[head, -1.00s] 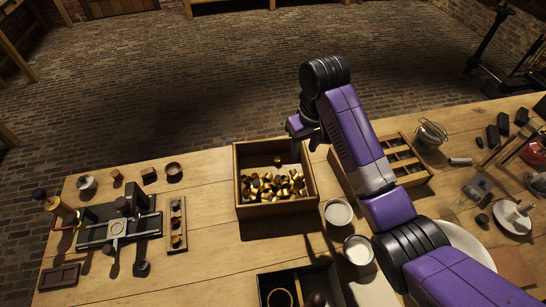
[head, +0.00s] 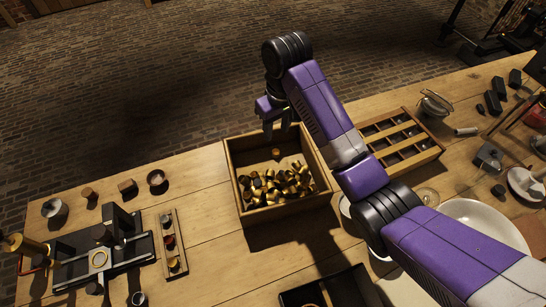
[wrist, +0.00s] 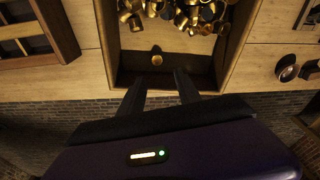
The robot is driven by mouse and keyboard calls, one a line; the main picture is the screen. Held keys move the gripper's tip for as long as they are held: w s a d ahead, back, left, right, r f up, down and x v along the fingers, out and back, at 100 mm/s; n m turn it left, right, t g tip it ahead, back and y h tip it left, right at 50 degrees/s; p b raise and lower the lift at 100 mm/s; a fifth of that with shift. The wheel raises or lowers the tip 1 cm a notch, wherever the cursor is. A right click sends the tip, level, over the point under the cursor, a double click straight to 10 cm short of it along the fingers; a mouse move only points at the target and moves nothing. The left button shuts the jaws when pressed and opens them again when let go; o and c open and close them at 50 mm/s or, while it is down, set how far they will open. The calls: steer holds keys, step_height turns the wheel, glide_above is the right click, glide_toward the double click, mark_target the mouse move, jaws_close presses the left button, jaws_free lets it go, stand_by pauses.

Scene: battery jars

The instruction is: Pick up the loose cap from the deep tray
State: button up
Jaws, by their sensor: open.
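The deep tray (head: 236,170) is a wooden box on the table, with a heap of brass caps (head: 275,186) in its front and middle. One loose brass cap (head: 276,153) lies apart from the heap, near the back wall; it also shows in the wrist view (wrist: 157,59). My gripper (head: 281,128) is above the tray's back edge, open and empty. In the wrist view its two dark fingers (wrist: 158,76) point at the loose cap, one to each side of its line. The fingers are apart from the cap; their exact height above it is hard to tell.
A shallower compartment tray (head: 432,152) stands right of the deep tray. A narrow rack (head: 171,243) and a metal fixture (head: 100,258) stand to the left. A white plate (head: 480,222) lies at right.

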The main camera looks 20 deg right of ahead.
mark_target(275, 156)
step_height(275, 156, down, 4)
steer(key=shift+w+r+b, duration=0.1)
steer(key=shift+r+b, duration=0.1)
steer(key=shift+b, duration=1.05)
steer(key=shift+w+f+p, duration=0.2)
steer(key=shift+f, duration=1.7)
steer(key=shift+w+f+p, duration=0.15)
steer(key=shift+f+p, duration=0.05)
steer(key=shift+f, duration=1.65)
jaws_close()
